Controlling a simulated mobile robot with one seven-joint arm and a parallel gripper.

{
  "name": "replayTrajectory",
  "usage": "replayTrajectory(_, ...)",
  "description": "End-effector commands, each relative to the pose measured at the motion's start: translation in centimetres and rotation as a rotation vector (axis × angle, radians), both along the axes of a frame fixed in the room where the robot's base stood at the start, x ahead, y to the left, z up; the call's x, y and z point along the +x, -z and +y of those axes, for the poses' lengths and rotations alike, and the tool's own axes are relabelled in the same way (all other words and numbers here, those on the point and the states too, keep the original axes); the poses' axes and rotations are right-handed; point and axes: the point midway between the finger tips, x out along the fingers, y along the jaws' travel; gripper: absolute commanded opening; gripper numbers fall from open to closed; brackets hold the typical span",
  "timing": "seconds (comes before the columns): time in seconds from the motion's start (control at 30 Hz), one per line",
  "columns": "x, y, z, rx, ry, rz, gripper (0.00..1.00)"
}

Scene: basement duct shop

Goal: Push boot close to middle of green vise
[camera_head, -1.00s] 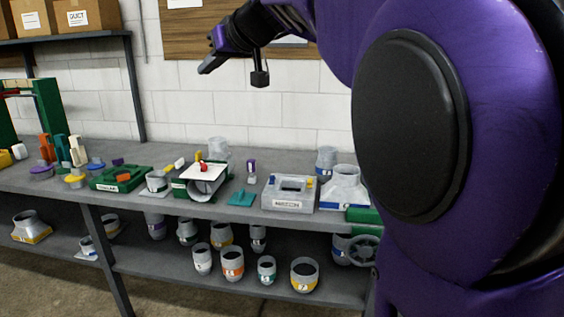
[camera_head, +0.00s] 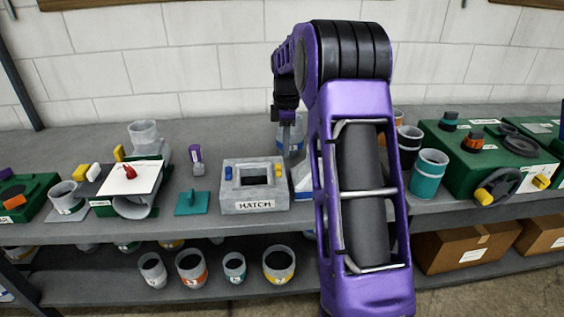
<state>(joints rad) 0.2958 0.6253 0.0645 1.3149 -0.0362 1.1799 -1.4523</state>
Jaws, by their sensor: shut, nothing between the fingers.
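A grey duct boot with a blue-banded base (camera_head: 303,178) stands on the bench right of the hatch block, mostly hidden behind my arm. My gripper (camera_head: 284,114) is shut and empty. It hangs beyond the boot in the picture, in front of or above a grey cylinder with a blue band (camera_head: 291,140); I cannot tell whether they touch. No clear vise jaws show. A green machine (camera_head: 450,175) with a black handwheel (camera_head: 497,187) stands at the right; I cannot tell whether it is the green vise.
A grey hatch block (camera_head: 254,205) stands left of the boot. Teal (camera_head: 428,172) and dark-topped cylinders stand just right of my arm. A teal scraper-like piece (camera_head: 192,202) and a white plate with a red knob (camera_head: 130,178) are further left. Several banded collars sit on the lower shelf.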

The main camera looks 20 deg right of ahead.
Motion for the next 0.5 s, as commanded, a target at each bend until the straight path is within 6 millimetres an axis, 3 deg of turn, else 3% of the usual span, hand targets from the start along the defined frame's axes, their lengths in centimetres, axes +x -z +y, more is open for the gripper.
replayTrajectory(0.27,-0.6,2.6,-1.1,0.001,-0.019,0.028,0.00)
replayTrajectory(0.5,-0.6,7.0,-1.1,0.002,-0.017,0.028,0.00)
